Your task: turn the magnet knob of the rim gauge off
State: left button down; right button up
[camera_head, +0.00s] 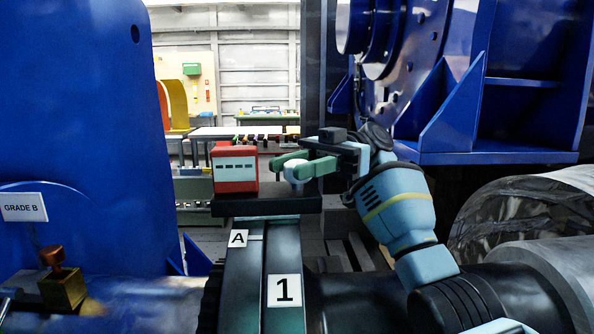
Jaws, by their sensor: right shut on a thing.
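A white round knob (291,173) stands on the base, to the right of the red box. My right gripper (289,167) reaches in from the right with its green fingers shut on the white knob. The fingers cover part of the knob, and its turn position cannot be read. My left gripper is not in view.
Plates "A" (238,238) and "1" (283,290) mark the dark rim bands. A tall blue housing (80,130) fills the left, with a brass block (62,288) near its foot. Blue machinery (500,90) stands at upper right, above a grey metal cylinder (530,220).

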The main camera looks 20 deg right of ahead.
aim_at(298, 162)
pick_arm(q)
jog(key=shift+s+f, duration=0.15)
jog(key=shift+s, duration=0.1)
pick_arm(e)
jog(key=shift+n+g+h, duration=0.3)
jog(key=shift+n+g, duration=0.1)
jog(key=shift+g, duration=0.2)
jog(key=o, duration=1)
